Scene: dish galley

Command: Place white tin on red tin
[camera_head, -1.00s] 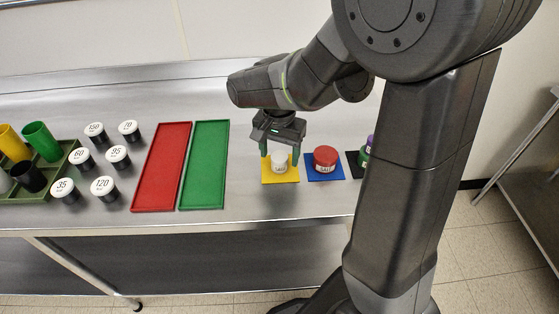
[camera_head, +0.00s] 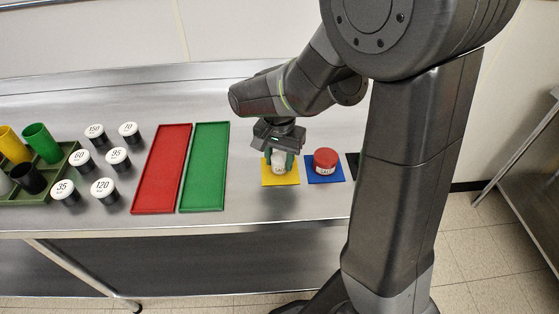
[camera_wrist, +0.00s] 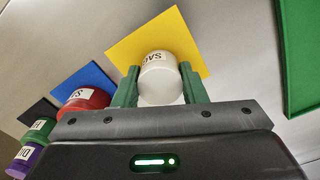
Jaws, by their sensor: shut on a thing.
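The white tin (camera_head: 279,162) is upright over the yellow mat (camera_head: 281,181); I cannot tell whether it still touches the mat. My gripper (camera_head: 279,160) points down with its green fingers shut on the tin's sides. In the wrist view the white tin (camera_wrist: 160,80) sits between the two fingers (camera_wrist: 159,88), its label partly in sight. The red tin (camera_head: 326,160) stands upright on the blue mat (camera_head: 325,175), just right of my gripper. It also shows at the left of the wrist view (camera_wrist: 84,103), partly hidden by the gripper body.
A black mat (camera_head: 353,163) lies right of the blue one, mostly behind my arm. The wrist view shows a green tin (camera_wrist: 40,130) and a purple one (camera_wrist: 25,157) there. Left lie a green tray (camera_head: 205,165), a red tray (camera_head: 161,168) and several white-lidded black canisters (camera_head: 118,156).

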